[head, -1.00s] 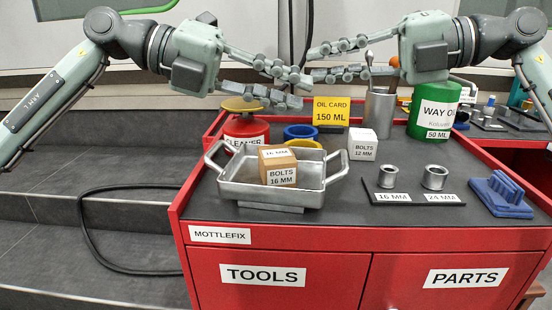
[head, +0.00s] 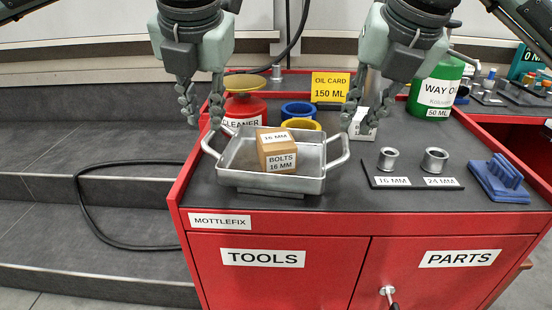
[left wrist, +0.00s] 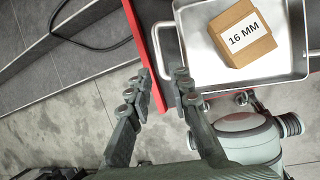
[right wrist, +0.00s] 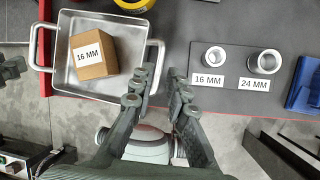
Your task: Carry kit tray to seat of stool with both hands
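The kit tray (head: 238,177) is a silver metal tray with a handle at each end, on the red cabinet's dark top. A cardboard box (head: 276,153) labelled bolts 16 mm sits in it. The tray also shows in the left wrist view (left wrist: 196,58) and right wrist view (right wrist: 62,72). My left gripper (head: 201,120) points down, open and empty, above and behind the tray's left handle. My right gripper (head: 362,122) points down, open and empty, above and to the right of the right handle (right wrist: 157,66). No stool seat is clearly identifiable.
A red cleaner can (head: 245,108), blue and yellow rings (head: 301,127) and a white bolts box (head: 366,127) stand behind the tray. A panel with two metal sleeves (head: 434,160) and a blue rack (head: 499,179) lie to the right. Grey steps (head: 90,230) are left of the cabinet.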

